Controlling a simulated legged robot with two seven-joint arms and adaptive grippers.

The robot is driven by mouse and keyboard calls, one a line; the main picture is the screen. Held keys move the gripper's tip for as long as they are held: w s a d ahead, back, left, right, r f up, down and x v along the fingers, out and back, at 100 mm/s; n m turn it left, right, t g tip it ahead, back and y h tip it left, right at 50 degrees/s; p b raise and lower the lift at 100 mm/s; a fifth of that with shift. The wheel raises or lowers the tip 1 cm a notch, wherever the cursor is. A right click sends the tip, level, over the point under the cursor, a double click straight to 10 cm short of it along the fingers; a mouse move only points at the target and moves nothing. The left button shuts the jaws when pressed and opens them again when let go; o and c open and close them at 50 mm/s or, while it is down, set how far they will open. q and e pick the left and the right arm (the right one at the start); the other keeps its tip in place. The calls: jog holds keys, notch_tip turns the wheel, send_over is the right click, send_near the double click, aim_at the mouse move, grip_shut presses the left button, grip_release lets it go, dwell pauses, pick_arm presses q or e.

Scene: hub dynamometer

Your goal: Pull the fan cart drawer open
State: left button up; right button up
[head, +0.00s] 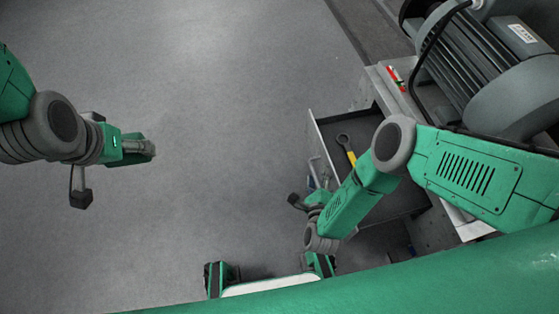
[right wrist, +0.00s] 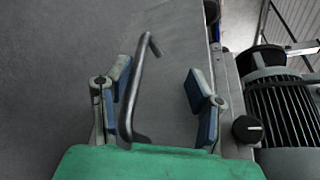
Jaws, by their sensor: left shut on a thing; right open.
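The fan cart drawer (head: 372,207) stands pulled out to the left of the cart, its inside showing. Its bar handle (right wrist: 137,85) is upright in the right wrist view, on the grey drawer front (right wrist: 180,40). My right gripper (right wrist: 158,88) is open, with the handle between its fingers, nearer the left finger. I see no grip on it. In the head view my right arm covers part of the drawer and most of that gripper. My left gripper (head: 148,149) is shut, out over the floor at left, far from the drawer; what it holds cannot be made out.
A wrench (head: 346,149) with a yellow handle lies in the drawer. A large motor-like fan unit (head: 490,70) sits on the cart top (head: 388,88), beside a small red and white item (head: 396,78). The grey floor (head: 220,130) left of the drawer is clear.

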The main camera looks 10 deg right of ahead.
pick_arm(q)
jog(key=shift+s+a, duration=0.1)
jog(key=shift+a, duration=0.05)
pick_arm(e)
jog(key=r, duration=0.6)
jog(key=shift+w+a+r, duration=0.1)
jog(key=shift+a, duration=0.1)
jog(key=shift+r, duration=0.5)
